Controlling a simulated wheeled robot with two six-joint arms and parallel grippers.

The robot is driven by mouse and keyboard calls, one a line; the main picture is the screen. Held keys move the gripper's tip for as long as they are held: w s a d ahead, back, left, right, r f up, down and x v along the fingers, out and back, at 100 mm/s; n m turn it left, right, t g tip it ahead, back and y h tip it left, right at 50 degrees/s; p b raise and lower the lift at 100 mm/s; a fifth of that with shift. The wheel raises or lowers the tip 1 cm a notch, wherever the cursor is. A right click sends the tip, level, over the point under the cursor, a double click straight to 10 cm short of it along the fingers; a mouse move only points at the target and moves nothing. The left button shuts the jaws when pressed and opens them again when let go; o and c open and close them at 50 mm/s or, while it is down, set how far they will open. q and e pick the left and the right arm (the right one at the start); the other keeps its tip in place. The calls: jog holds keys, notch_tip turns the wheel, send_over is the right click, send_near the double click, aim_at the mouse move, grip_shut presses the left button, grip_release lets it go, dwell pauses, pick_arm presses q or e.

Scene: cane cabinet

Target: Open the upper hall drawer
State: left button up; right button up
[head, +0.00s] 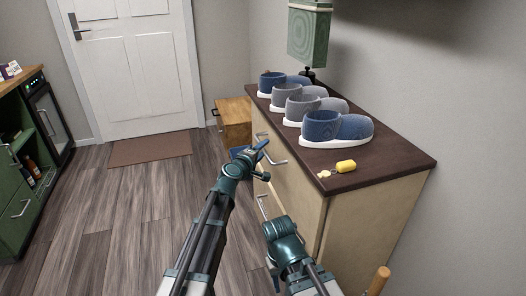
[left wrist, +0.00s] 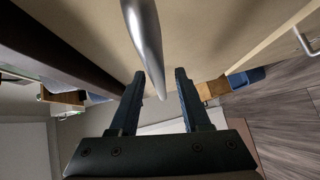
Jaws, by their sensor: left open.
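The hall cabinet has a dark brown top (head: 390,165) and a pale front. Its upper drawer (head: 290,178) looks flush with the front and carries a silver bar handle (head: 272,158). My left gripper (head: 259,154) is at this handle, open. In the left wrist view the handle (left wrist: 143,35) comes down between the two spread fingers (left wrist: 160,76); I cannot tell whether either finger touches it. A lower handle (head: 262,207) sits below on the same front. Part of my right arm shows in front of the cabinet, but its gripper does not show.
Several slippers (head: 350,127) and keys with a yellow tag (head: 345,167) lie on the cabinet top. A low wooden bench (head: 234,117) stands behind the cabinet. A green unit (head: 15,215) stands at the left. The wooden floor (head: 130,220) between is clear.

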pick_arm(q)
grip_shut()
dwell(1.4)
